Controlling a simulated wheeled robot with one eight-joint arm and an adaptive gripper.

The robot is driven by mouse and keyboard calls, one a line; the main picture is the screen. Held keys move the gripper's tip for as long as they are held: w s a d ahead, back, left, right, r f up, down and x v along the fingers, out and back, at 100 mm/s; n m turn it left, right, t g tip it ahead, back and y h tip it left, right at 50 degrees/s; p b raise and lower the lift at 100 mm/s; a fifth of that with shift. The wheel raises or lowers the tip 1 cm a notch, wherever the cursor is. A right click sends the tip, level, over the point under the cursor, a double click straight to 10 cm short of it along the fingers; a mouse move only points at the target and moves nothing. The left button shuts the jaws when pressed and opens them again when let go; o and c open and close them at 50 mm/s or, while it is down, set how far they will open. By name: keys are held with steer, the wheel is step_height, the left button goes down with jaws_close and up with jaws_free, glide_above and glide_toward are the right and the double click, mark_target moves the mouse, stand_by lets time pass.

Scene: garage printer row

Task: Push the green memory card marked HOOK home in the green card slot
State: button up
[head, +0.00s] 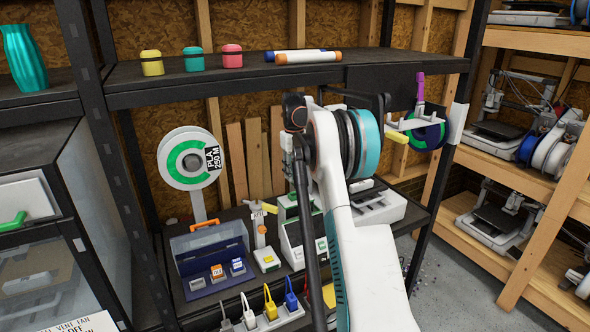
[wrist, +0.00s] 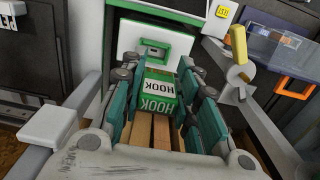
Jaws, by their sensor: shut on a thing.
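The green memory card (wrist: 158,104), with white labels reading HOOK, sits between the fingers of my gripper (wrist: 163,82) in the wrist view. My gripper is shut on it. Just beyond the card is a white panel with a green frame and the green card slot (wrist: 154,44). The card's far end points toward this panel. I cannot tell whether its tip touches the slot. In the head view my arm hides the gripper and the card; the white and green reader housing (head: 291,246) shows partly behind the arm.
A blue case (head: 208,245) with an orange handle stands left of the reader, with small cards before it. A charger strip with coloured plugs (head: 270,318) lies in front. A yellow-topped stand (wrist: 239,52) is close on the right in the wrist view. A shelf (head: 230,75) runs above.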

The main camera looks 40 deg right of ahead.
steer(key=shift+s+d+r, duration=0.1)
steer(key=shift+d+r, duration=0.15)
steer(key=shift+r, duration=0.35)
steer(key=shift+d+f+b, duration=0.3)
steer(key=shift+f, duration=0.25)
steer(key=shift+d+f+b, duration=0.25)
steer(key=shift+f+b, duration=0.05)
steer(key=shift+f, duration=0.2)
steer(key=shift+a+f+b, duration=0.15)
steer(key=shift+f+b, duration=0.65)
steer(key=shift+f, duration=0.3)
steer(key=shift+a+f+b, duration=0.15)
steer(key=shift+f+b, duration=0.6)
steer(key=shift+f, duration=0.35)
steer(key=shift+s+a, duration=0.1)
steer(key=shift+p, duration=0.65)
steer(key=shift+f+b, duration=0.4)
steer(key=shift+f, duration=0.55)
